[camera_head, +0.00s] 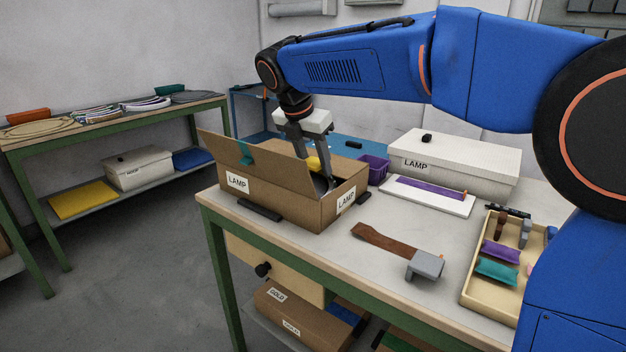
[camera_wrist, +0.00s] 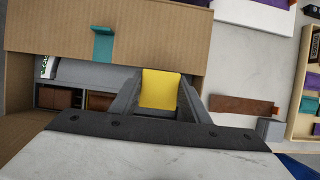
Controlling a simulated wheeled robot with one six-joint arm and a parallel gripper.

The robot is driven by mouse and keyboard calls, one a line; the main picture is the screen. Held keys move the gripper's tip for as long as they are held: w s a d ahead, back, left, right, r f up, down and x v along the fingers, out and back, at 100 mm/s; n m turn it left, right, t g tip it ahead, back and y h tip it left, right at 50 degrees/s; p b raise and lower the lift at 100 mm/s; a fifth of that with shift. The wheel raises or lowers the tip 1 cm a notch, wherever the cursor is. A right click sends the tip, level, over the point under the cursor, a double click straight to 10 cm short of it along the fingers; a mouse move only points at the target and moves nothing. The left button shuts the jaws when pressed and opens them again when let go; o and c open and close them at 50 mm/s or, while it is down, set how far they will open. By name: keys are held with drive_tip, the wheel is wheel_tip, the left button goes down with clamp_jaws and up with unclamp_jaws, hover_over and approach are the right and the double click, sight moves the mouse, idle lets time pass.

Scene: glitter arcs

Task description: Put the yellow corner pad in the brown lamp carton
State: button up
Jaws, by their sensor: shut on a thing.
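The brown lamp carton (camera_head: 290,210) stands on the workbench with its flap raised and its top open. Its cardboard flap also shows in the wrist view (camera_wrist: 60,30), with a teal tab (camera_wrist: 103,42) on it. My gripper (camera_head: 320,184) points down into the carton's opening. It is shut on the yellow corner pad (camera_wrist: 160,89), which sits between the two fingers. In the head view only a small part of the yellow pad (camera_head: 313,163) shows between the fingers. Grey and brown contents show inside the carton in the wrist view. The fingertips are partly hidden by the carton wall.
A brown strap with a grey block (camera_head: 425,265) lies right of the carton. A tray (camera_head: 466,289) of small pads stands farther right. A white LAMP box (camera_head: 460,174) and a purple basket (camera_head: 376,172) are behind.

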drive_tip(key=shift+f, duration=2.3)
drive_tip(key=o, duration=1)
drive_tip(key=shift+f, duration=0.1)
drive_tip(key=v, duration=1.2)
drive_tip(key=shift+s, duration=0.1)
